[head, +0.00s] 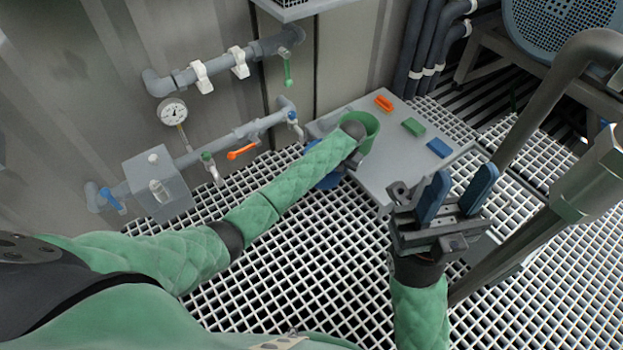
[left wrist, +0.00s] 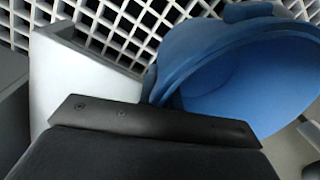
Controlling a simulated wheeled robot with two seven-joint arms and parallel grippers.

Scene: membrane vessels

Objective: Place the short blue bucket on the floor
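The blue bucket (head: 327,181) shows in the head view at the left edge of the grey table, mostly hidden behind my left forearm. In the left wrist view the blue bucket (left wrist: 215,65) fills the upper right, its round mouth facing the camera. My left gripper's dark body (left wrist: 150,125) crosses the lower part of that view, close to the bucket. Its fingers are hidden in both views, so I cannot tell whether it grips the bucket. My right gripper (head: 463,175) is open and empty, with two blue fingers apart, in front of the table.
The grey table (head: 385,168) carries a green bucket (head: 369,127) and orange (head: 384,103), green (head: 413,127) and blue (head: 439,148) blocks. Wall pipes with valves and a gauge (head: 172,111) stand left. A thick grey pipe (head: 540,110) is at right. Open floor grating (head: 310,250) lies in front.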

